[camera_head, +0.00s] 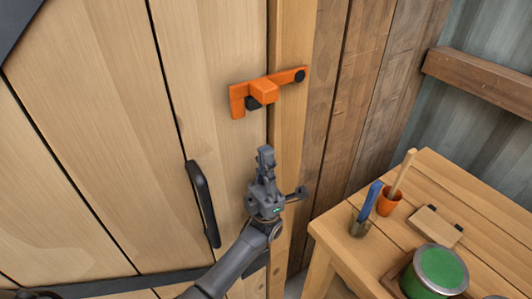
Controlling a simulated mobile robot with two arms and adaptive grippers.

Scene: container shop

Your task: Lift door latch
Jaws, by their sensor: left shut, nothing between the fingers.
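The orange door latch (264,91) spans the gap between the wooden door (105,130) and the frame post (290,135). Its bar tilts slightly, with the black pivot end higher at the right and the hooked handle at the left on the door. A black part shows beneath its middle. My left gripper (265,152) is shut and empty, pointing upward below the latch and apart from it in the picture. The distance in depth is hard to tell. A black door handle (203,204) is to the left of my left gripper. My right gripper is not in view.
A wooden table (335,237) stands at the lower right.

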